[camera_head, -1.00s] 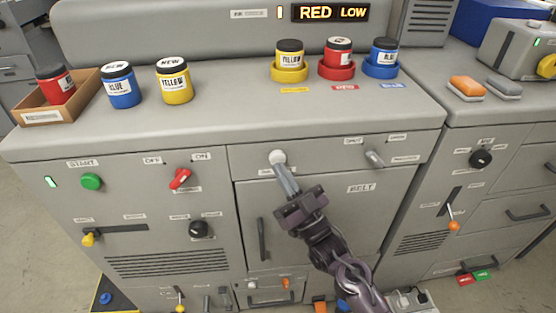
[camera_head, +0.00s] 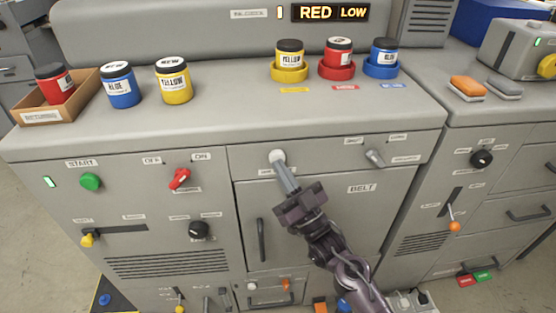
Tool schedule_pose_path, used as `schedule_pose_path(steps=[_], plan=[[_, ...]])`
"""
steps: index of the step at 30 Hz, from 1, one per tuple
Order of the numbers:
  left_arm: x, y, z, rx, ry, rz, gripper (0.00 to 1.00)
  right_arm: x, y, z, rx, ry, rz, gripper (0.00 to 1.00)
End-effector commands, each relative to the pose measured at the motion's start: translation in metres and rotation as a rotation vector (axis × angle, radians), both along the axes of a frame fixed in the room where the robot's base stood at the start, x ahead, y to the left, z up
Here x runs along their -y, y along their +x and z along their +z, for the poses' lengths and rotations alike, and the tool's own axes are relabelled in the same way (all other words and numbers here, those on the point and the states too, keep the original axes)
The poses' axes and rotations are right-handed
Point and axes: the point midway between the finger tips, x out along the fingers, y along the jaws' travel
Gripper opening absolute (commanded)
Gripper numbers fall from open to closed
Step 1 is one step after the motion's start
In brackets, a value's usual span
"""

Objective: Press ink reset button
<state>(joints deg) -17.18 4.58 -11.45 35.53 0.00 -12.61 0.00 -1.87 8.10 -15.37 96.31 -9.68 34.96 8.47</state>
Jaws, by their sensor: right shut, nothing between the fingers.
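The white round button (camera_head: 277,156) is on the front panel of the grey machine, above the belt door; its small label is too small to read. My right gripper (camera_head: 281,166) is shut and empty. Its tips are at the button's lower edge and seem to touch it. The display (camera_head: 330,13) at the back reads RED LOW. A red jar (camera_head: 338,50) stands in a red ring holder, between a yellow jar (camera_head: 289,58) and a blue jar (camera_head: 384,52). My left gripper is not in view.
Left of the button are a green start button (camera_head: 91,181) and a red switch (camera_head: 180,179). A grey lever (camera_head: 375,158) is to its right. A tray (camera_head: 52,113) with a red jar, a blue jar (camera_head: 119,86) and a yellow jar (camera_head: 174,82) stand on the top left.

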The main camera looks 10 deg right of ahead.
Motion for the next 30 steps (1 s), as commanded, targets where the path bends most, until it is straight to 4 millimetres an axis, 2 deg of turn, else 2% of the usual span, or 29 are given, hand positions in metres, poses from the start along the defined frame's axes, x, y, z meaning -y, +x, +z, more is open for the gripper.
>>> schedule_pose_path(steps=[20,30], plan=[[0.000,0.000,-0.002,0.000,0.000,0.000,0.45,0.000,0.005,0.000,-0.001,0.000,-0.001,0.00],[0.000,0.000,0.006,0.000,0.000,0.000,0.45,0.000,-0.008,0.001,-0.002,-0.001,0.000,0.00]])
